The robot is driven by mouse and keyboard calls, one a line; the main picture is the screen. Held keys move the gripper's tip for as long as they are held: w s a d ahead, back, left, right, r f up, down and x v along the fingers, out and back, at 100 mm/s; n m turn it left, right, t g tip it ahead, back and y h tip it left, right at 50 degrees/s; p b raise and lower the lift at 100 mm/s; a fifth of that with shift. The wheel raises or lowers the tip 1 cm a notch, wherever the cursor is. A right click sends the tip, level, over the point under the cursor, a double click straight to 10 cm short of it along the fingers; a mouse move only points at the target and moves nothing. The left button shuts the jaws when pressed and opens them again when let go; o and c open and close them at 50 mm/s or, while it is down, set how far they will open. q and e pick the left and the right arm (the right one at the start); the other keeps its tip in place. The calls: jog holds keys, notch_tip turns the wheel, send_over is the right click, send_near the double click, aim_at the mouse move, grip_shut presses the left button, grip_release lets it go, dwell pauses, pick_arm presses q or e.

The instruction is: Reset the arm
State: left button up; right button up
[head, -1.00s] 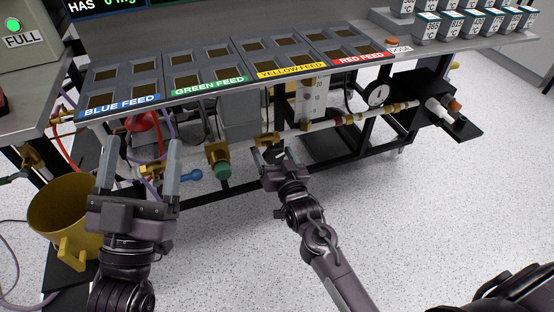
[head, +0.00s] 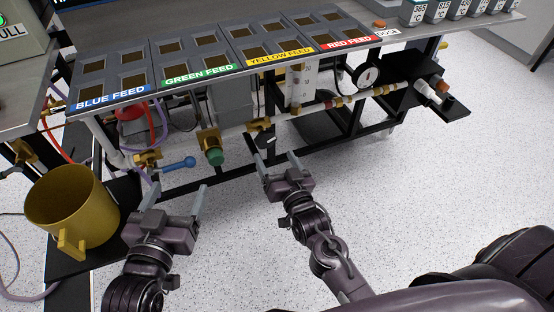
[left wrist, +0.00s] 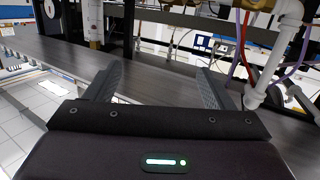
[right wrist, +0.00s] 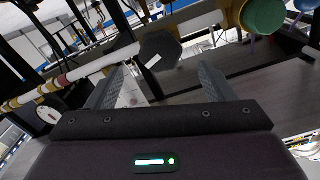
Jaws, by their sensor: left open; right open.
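My left gripper (head: 177,190) is open and empty in the head view, low in front of the bench and right of the yellow bucket. Its two spread fingers also show in the left wrist view (left wrist: 170,88), with nothing between them. My right gripper (head: 276,160) is open and empty in front of the pipes below the yellow feed. Its spread fingers show in the right wrist view (right wrist: 158,85), with a pipe and a dark round part beyond them. No contact with the pipes can be made out.
The bench (head: 235,82) carries blue, green, yellow and red feed trays. Below it run a white pipe (head: 235,130), a green-capped valve (head: 214,157), a blue-handled valve (head: 180,164) and a gauge (head: 367,75). A yellow bucket (head: 70,200) stands left. Speckled floor at right is clear.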

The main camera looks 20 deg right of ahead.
dwell(0.4)
